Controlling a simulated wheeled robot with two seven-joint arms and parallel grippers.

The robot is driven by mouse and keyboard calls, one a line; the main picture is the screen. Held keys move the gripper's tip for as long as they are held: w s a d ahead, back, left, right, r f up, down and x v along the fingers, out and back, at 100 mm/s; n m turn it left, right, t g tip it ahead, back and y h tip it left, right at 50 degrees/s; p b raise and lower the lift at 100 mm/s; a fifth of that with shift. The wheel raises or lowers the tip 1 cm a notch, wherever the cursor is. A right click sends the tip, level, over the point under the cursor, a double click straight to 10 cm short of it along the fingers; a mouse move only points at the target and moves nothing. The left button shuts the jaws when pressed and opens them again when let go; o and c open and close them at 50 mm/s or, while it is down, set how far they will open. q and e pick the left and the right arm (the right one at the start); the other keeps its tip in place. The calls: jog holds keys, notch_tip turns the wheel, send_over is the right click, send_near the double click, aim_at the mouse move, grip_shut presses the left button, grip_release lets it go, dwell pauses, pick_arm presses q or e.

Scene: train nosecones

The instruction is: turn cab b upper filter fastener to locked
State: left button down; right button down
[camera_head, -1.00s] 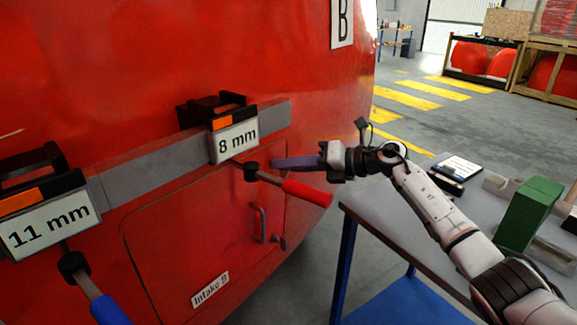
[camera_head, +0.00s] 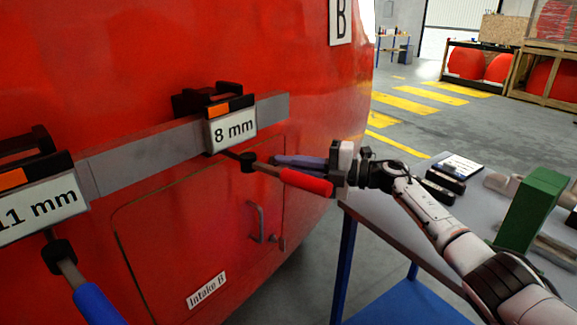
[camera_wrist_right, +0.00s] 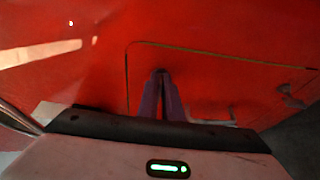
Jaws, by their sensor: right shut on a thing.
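My right gripper (camera_head: 277,159) reaches the red cab side near the upper right corner of the Intake B hatch (camera_head: 190,230). Its purple fingers (camera_wrist_right: 162,98) are closed together in the right wrist view, with a small dark piece, which appears to be the upper fastener (camera_wrist_right: 160,73), at their tips. The fastener is mostly hidden by the fingers, so its turn angle cannot be read. In the head view a red-handled tool hangs in front of the fingers. A lower fastener (camera_head: 276,242) shows beside the hatch handle (camera_head: 258,222). My left gripper is out of view.
The red-handled tool (camera_head: 306,182) hangs below the 8 mm holder (camera_head: 232,130) on a grey rail (camera_head: 150,148). A blue-handled tool (camera_head: 100,304) hangs below the 11 mm holder. A table (camera_head: 385,232) with a green block (camera_head: 532,210) stands at right.

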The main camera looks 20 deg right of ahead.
dwell(0.6)
jog(key=c, duration=1.9)
grip_release()
jog(key=shift+c, duration=0.2)
